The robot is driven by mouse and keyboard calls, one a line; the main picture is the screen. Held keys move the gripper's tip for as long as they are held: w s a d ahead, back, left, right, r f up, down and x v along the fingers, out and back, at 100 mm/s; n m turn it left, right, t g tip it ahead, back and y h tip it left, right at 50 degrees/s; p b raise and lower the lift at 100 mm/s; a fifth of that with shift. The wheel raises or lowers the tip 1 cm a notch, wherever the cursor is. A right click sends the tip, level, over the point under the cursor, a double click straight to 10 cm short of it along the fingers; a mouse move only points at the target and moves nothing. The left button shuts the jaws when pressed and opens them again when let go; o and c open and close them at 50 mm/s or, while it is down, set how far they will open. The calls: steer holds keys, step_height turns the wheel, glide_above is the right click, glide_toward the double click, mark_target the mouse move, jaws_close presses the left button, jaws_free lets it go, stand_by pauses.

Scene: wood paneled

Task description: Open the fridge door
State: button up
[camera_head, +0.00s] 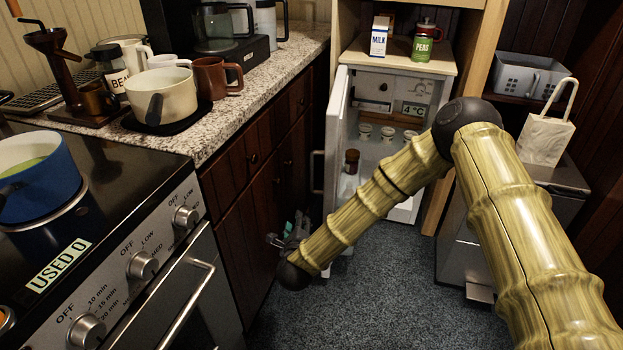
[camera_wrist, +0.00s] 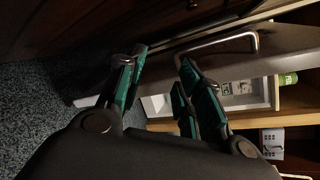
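The small white fridge (camera_head: 400,70) stands under a wooden shelf, and its door (camera_head: 337,130) stands wide open, swung out toward the left cabinets. Its interior is visible, with several small cups, a bottle and a 4°C display. The door's handle (camera_head: 316,172) is on its outer face; in the wrist view the metal handle (camera_wrist: 225,40) shows on the grey door (camera_wrist: 285,55). My gripper (camera_head: 292,232) is low beside the cabinets, near the door's lower end. In the wrist view my gripper (camera_wrist: 162,60) has its green-padded fingers apart, with nothing held between them, clear of the handle.
A milk carton (camera_head: 380,36) and a peas can (camera_head: 423,42) stand on the fridge. Dark drawers and cabinets (camera_head: 265,175) border the left side, close to the door. A bin (camera_head: 470,245) stands at the right. The carpet (camera_head: 370,290) is free in the middle.

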steer(key=w+r+m+t+h+b, duration=0.2)
steer(key=w+r+m+h+b, duration=0.15)
steer(key=w+m, duration=0.3)
steer(key=m+h+b, duration=0.3)
steer(key=m, duration=0.5)
glide_toward(311, 163)
steer(key=shift+n, duration=0.25)
steer(key=b+x, duration=0.1)
steer(key=x, duration=1)
jaws_close()
